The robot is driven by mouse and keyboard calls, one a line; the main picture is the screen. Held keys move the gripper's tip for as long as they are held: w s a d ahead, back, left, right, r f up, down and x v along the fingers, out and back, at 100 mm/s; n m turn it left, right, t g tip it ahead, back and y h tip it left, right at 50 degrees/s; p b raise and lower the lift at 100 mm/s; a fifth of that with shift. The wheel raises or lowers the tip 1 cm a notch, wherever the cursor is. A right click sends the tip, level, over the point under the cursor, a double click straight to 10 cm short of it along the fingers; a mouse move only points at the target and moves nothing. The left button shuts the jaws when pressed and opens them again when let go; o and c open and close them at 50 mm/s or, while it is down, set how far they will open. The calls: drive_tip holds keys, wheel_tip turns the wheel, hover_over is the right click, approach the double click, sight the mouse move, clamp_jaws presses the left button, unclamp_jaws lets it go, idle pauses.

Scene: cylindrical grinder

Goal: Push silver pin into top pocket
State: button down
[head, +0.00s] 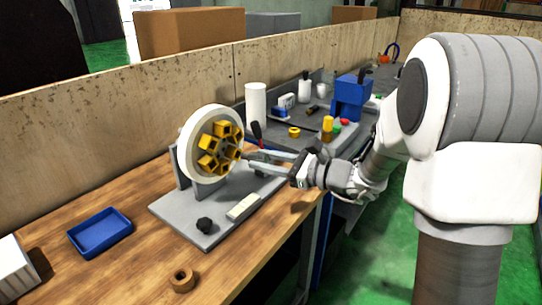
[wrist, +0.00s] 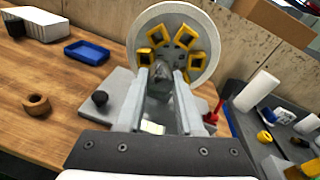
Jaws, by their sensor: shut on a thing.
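A white round disc (head: 190,145) stands upright on a grey stand and carries a ring of yellow pockets (head: 207,162). Two of these pockets, an upper left one (wrist: 157,35) and an upper right one (wrist: 186,35), sit near the top of the disc in the wrist view. My gripper (head: 246,157) is in front of the disc's lower right side in the head view. Its fingers are shut on the silver pin (wrist: 160,82), a grey piece between the fingertips in the wrist view. The pin appears below the upper pockets; I cannot tell whether it touches the disc.
The grey base plate (head: 190,226) bears a black knob (head: 204,225) and a pale block (head: 243,207). A blue tray (head: 100,232) and a brown ring (head: 181,281) lie on the wooden bench. A white cylinder (head: 256,104) and a red-handled tool (wrist: 213,112) stand to the right.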

drive_tip(key=r, duration=0.1)
drive_tip(key=w+d+r+t, duration=0.1)
drive_tip(key=m+t, duration=0.1)
drive_tip(key=shift+w+d+r+b, duration=0.3)
drive_tip(key=shift+w+d+r, duration=0.05)
drive_tip(key=shift+r, duration=0.05)
drive_tip(key=shift+f+b, duration=0.1)
drive_tip(key=shift+b, duration=0.2)
drive_tip(key=b+x, duration=0.1)
drive_tip(key=x, duration=0.7)
idle(0.4)
drive_tip(key=shift+x, duration=1.2)
idle(0.7)
drive_tip(key=shift+c, duration=2.3)
unclamp_jaws()
